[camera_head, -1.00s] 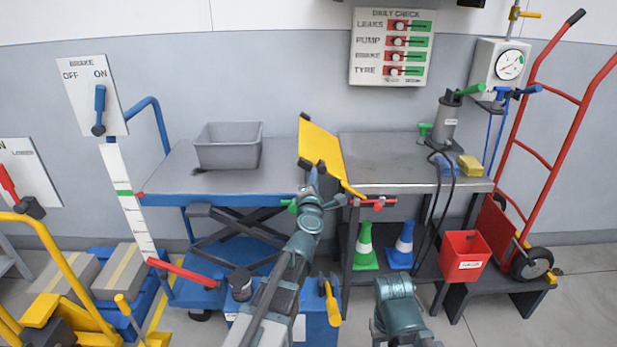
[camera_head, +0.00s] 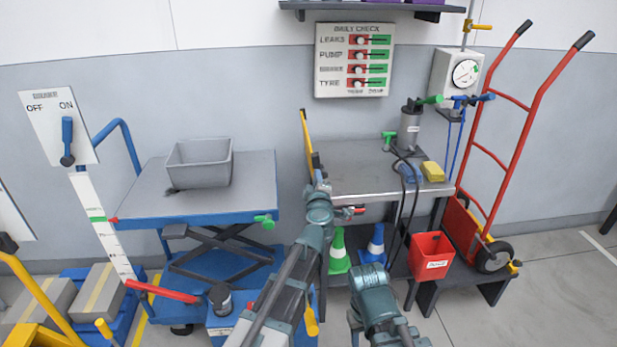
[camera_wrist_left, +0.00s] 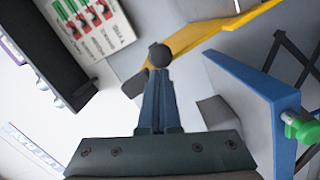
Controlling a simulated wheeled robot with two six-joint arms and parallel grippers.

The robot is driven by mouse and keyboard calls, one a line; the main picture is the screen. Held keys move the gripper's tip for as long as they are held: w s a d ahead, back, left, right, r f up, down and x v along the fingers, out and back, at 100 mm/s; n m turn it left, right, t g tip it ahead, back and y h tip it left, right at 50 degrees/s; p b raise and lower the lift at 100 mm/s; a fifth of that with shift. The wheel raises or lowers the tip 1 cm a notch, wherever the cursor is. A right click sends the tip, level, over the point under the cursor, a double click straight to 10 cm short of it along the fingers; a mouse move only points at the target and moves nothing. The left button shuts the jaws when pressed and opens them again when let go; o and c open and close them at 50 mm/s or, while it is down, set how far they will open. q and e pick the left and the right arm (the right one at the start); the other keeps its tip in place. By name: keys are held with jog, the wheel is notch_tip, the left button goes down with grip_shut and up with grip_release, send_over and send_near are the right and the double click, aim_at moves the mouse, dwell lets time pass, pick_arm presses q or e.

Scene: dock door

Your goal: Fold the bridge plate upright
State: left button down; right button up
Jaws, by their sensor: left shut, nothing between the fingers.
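The yellow bridge plate (camera_head: 306,133) stands close to upright between the blue lift table (camera_head: 248,178) and the steel bench, seen almost edge-on in the head view. In the left wrist view the yellow plate (camera_wrist_left: 222,36) runs across the top, with a dark round knob in front of it.
A grey bin (camera_head: 200,163) sits on the lift table. The steel bench (camera_head: 350,172) carries a pump and small blocks. Green and blue cones (camera_head: 339,252) and a red bucket (camera_head: 430,256) are below. A red hand truck (camera_head: 515,140) stands at the right.

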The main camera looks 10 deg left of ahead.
pick_arm(q)
jog(key=shift+w+d, duration=0.25)
jog(key=shift+d, duration=0.4)
pick_arm(e)
jog(key=shift+r, duration=0.1)
pick_arm(q)
jog(key=shift+s, duration=0.15)
